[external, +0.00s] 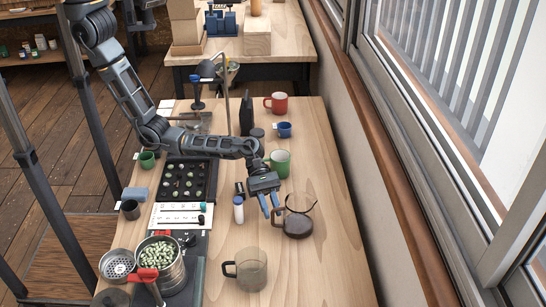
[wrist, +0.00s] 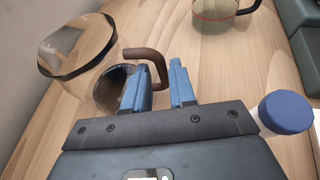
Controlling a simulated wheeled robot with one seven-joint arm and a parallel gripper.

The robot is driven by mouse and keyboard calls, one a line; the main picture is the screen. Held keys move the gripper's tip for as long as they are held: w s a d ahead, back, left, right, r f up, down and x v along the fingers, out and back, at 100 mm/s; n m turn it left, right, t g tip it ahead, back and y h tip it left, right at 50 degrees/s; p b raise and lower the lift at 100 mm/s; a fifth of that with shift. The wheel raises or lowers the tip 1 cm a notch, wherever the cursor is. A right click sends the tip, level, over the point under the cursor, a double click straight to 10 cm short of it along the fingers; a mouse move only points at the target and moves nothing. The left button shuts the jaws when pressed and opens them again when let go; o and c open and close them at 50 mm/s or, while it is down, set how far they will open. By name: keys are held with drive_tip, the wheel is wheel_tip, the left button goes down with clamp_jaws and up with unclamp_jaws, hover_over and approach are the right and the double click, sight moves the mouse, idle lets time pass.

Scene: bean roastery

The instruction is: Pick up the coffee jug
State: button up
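The coffee jug (external: 298,226) is clear glass with dark coffee in its lower part and a brown handle on its left side. It stands upright on the wooden table, right of the middle. In the wrist view the jug (wrist: 85,55) is at the upper left, its brown handle pointing towards my fingers. My gripper (external: 269,207) is just left of the jug, fingers pointing down. In the wrist view my gripper (wrist: 160,78) is open, with the handle's end showing between the two blue fingertips. I cannot tell whether a finger touches it. The left finger hides part of the jug.
A white bottle with a blue cap (external: 238,209) stands close left of my gripper; its cap (wrist: 286,112) shows at the right. A glass mug (external: 251,270) stands nearer the front. A green mug (external: 280,163) stands behind. The table right of the jug is clear.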

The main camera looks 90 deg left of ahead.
sight(292, 216)
drive_tip(key=x, duration=0.4)
drive_tip(key=shift+d, duration=0.25)
clamp_jaws()
